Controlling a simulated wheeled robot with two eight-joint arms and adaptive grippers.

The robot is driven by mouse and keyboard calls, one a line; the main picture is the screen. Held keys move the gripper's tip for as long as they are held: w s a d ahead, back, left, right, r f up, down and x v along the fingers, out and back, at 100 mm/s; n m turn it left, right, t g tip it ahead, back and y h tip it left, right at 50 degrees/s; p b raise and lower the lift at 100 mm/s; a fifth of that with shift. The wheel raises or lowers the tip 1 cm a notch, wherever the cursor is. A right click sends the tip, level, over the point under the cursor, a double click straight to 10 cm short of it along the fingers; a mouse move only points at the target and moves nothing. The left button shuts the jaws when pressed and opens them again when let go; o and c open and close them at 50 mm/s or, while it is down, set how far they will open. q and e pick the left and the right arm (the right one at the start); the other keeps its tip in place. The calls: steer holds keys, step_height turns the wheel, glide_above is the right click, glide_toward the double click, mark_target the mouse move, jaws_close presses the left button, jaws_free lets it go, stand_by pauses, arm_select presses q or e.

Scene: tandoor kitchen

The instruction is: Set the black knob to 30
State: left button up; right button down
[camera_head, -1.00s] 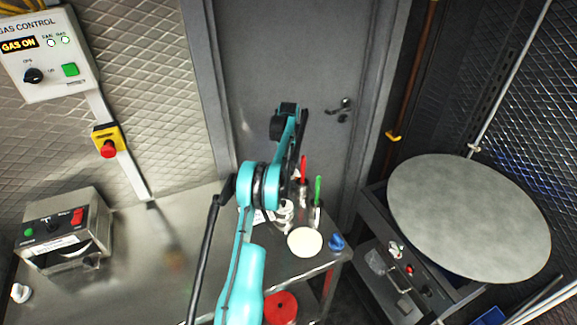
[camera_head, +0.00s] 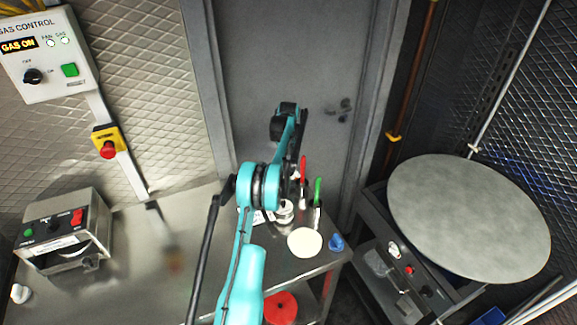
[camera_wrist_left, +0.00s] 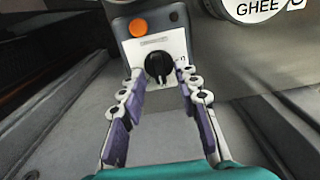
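The black knob (camera_wrist_left: 158,67) sits on a white plate on the front of a grey box (camera_wrist_left: 137,14), below a round orange lamp (camera_wrist_left: 138,28). My left gripper (camera_wrist_left: 160,76) is open, its two purple-padded fingers on either side of the knob in the left wrist view. I see gaps between fingers and knob; the depth between them is unclear. The knob's scale is too blurred to read. In the head view a teal arm (camera_head: 258,187) of mine reaches over the steel table (camera_head: 135,270); its gripper and this knob cannot be made out there. My right gripper is not in view.
A tin marked GHEE (camera_wrist_left: 250,8) stands close to the box at its right. A gas control panel (camera_head: 50,80) with another black knob hangs on the wall. A steel machine (camera_head: 65,240) is at the table's left. A large round plate (camera_head: 468,215) is at the right.

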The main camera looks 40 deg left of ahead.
mark_target(289, 168)
arm_select(q)
step_height(289, 168, up, 12)
stand_by(0.4)
stand_by(0.4)
